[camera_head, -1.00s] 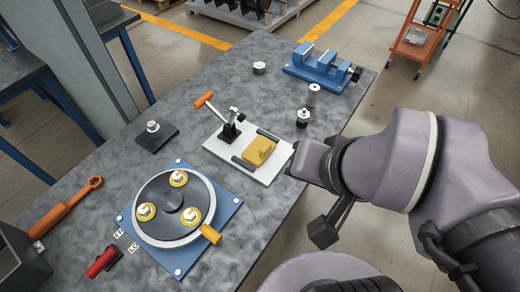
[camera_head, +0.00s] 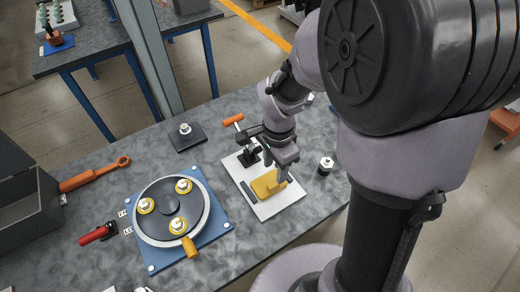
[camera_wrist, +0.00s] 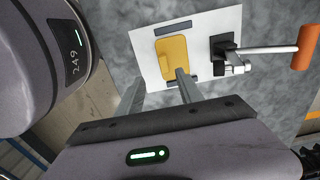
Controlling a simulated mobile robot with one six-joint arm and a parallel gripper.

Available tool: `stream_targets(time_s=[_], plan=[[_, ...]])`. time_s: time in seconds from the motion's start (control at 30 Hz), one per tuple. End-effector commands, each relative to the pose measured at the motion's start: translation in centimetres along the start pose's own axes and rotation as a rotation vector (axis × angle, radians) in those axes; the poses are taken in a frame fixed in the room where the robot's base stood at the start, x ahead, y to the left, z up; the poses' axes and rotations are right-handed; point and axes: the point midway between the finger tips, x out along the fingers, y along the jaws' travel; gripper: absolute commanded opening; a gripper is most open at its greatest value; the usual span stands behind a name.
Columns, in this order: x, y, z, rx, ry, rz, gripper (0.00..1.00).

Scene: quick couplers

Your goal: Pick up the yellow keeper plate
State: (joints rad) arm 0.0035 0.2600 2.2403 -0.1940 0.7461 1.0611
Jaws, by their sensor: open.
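The yellow keeper plate (camera_head: 266,186) lies on a white base plate (camera_head: 291,194) between dark rails. In the wrist view the keeper plate (camera_wrist: 172,58) is beyond my fingertips, a little right of the middle between them. My gripper (camera_head: 281,178) is over the keeper plate in the head view and hides part of it. In the wrist view my gripper (camera_wrist: 160,78) has its two fingers apart with nothing between them. A toggle clamp with an orange handle (camera_wrist: 305,47) stands on the white plate beside the keeper plate, its handle pointing away.
A blue fixture (camera_head: 216,222) with a round dial and several couplers stands left of the white plate. A black pad (camera_head: 187,138) with a coupler is behind it. Another coupler (camera_head: 326,165) stands to the right. An orange wrench (camera_head: 90,177) and grey bin (camera_head: 25,210) are at left.

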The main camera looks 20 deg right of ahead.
Motion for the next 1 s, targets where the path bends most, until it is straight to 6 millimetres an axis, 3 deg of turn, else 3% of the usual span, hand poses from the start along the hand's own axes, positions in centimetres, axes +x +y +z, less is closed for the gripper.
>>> stream_targets(time_s=[0.03,0.1,0.37,0.53,0.77,1.0], plan=[[2.0,0.1,0.0,0.0,-0.001,0.004,0.44],[3.4,0.1,0.0,0.001,-0.001,0.002,0.44],[6.0,-0.2,-0.2,-0.001,0.0,0.0,0.44],[9.6,-0.6,-0.5,0.0,-0.001,0.002,0.44],[9.9,-0.7,-0.5,0.0,0.0,-0.001,0.44],[9.9,-0.7,-0.5,0.0,0.0,-0.001,0.0]])
